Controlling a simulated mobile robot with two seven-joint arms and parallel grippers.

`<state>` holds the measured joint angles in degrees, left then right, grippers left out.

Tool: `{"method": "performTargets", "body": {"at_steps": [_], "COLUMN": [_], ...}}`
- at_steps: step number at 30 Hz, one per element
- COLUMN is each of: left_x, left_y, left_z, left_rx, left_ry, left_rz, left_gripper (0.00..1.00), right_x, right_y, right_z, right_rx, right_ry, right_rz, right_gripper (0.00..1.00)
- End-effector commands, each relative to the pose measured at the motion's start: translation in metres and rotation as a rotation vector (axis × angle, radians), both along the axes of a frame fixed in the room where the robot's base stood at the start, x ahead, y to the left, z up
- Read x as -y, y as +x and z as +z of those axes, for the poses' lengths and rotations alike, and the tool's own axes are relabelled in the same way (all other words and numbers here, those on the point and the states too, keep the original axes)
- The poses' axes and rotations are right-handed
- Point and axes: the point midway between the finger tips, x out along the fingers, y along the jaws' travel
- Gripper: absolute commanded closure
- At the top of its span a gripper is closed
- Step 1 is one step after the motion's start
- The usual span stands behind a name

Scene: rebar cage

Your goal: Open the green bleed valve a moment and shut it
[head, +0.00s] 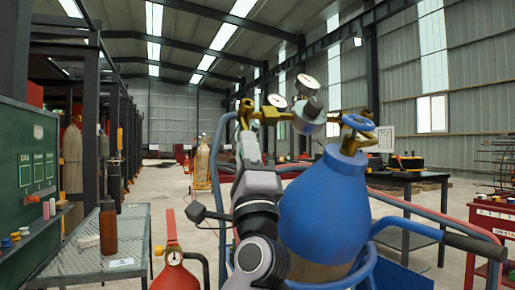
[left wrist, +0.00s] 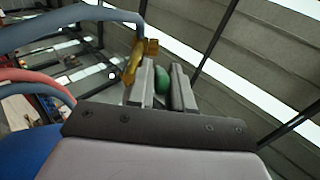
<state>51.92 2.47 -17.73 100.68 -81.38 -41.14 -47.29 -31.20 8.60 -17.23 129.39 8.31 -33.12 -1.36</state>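The green bleed valve (left wrist: 162,80) shows as a rounded green knob between the fingers of my left gripper (left wrist: 162,84) in the left wrist view. The fingers stand close together and the green fills the narrow gap, so the gripper looks shut on it. Brass fittings (left wrist: 140,58) sit just beyond the left finger. In the head view my left gripper (head: 247,120) is at the brass fitting (head: 268,116) left of the regulator (head: 309,112), above the blue cylinder (head: 325,207). The green knob is hidden there. My right gripper is not in view.
A blue handwheel (head: 358,122) tops the cylinder, with gauges (head: 308,84) beside it. Blue cart rails and hoses surround it. A red extinguisher (head: 175,270) and a metal table (head: 85,250) with a brown bottle (head: 108,226) stand left. A dark table (head: 408,178) stands right.

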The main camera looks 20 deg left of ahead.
Motion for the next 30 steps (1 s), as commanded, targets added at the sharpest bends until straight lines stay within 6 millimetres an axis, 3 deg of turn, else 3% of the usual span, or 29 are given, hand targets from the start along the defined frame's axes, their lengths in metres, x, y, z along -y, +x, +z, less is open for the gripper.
{"method": "performTargets", "body": {"at_steps": [6, 8, 10, 11, 12, 18, 28, 29, 30], "left_x": [0.033, 0.042, 0.051, 0.055, 0.059, 0.069, 0.071, 0.071, 0.071], "left_y": [-0.043, -0.055, -0.067, -0.072, -0.078, -0.093, -0.096, -0.096, -0.095], "left_z": [0.004, 0.004, 0.005, 0.005, 0.005, 0.003, 0.002, 0.002, 0.002], "left_rx": [0.007, 0.007, 0.011, 0.012, 0.011, 0.005, 0.001, 0.001, 0.001], "left_ry": [-0.001, 0.003, 0.004, 0.005, 0.003, 0.001, 0.000, 0.000, 0.004], "left_rz": [-0.008, -0.009, -0.009, -0.009, -0.008, -0.002, -0.001, -0.001, 0.001], "left_gripper": [0.80, 0.70, 0.50, 0.48, 0.80, 0.80, 0.80, 0.86, 0.99], "right_x": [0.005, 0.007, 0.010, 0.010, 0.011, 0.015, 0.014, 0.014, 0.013], "right_y": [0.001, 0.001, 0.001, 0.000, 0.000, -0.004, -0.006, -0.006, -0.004], "right_z": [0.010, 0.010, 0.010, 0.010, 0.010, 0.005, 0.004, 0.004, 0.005], "right_rx": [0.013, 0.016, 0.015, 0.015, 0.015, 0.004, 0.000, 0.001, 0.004], "right_ry": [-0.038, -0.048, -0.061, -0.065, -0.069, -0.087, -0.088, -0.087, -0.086], "right_rz": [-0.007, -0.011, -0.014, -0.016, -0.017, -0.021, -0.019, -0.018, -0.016], "right_gripper": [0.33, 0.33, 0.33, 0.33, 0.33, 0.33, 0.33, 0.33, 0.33]}}
